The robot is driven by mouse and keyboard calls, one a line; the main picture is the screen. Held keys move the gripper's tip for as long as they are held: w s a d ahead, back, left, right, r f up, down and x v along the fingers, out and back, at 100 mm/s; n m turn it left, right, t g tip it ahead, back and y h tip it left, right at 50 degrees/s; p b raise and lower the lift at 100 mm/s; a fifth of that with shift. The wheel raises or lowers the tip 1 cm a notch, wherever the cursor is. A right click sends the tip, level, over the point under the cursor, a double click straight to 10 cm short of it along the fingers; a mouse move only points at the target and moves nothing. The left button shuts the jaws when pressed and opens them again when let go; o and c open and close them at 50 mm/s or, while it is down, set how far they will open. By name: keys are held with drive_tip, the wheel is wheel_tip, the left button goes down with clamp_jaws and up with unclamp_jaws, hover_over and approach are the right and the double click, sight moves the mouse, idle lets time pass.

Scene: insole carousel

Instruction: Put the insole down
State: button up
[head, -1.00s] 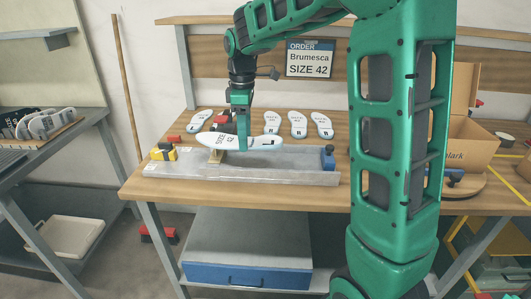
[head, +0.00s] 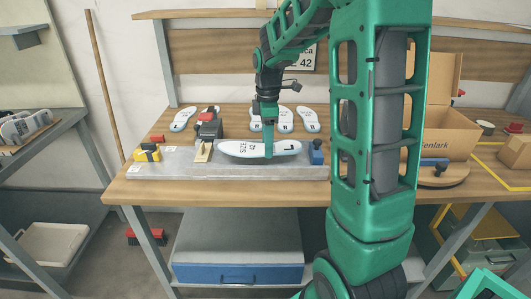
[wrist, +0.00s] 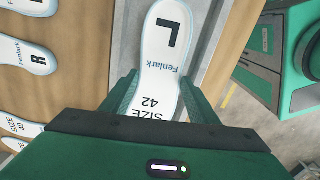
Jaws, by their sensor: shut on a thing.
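My gripper (head: 268,150) is shut on a white insole (head: 240,148), its fingers on either side of it. The insole lies level along the grey metal fixture plate (head: 180,169), with its right end close to the blue stop (head: 316,152). I cannot tell whether it touches the plate. In the wrist view the insole (wrist: 165,45) shows "L", "Fenlark" and "SIZE 42" between the fingers of my gripper (wrist: 156,92). Its near end is hidden by the gripper body.
More insoles (head: 308,119) lie in a row behind the plate. A yellow clamp (head: 147,153) and a wooden wedge (head: 203,152) are on the fixture to the left. An open cardboard box (head: 450,135) stands at the right. An order sign (head: 308,57) is partly hidden by my arm.

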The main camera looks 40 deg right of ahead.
drive_tip(key=shift+f, duration=2)
drive_tip(key=o, duration=1.1)
drive_tip(key=shift+f, duration=0.1)
drive_tip(key=shift+c, duration=0.2)
wheel_tip(320, 180, up, 12)
drive_tip(key=s+f+m, duration=0.3)
drive_tip(key=s+m, duration=0.6)
drive_tip(key=s, duration=0.5)
drive_tip(key=s+a+f+m, duration=0.1)
drive_tip(key=s+f+m, duration=0.2)
drive_tip(key=s+m, duration=0.6)
drive_tip(key=s, duration=0.6)
drive_tip(key=shift+s+a+m, duration=0.2)
drive_tip(key=shift+a+m, duration=0.1)
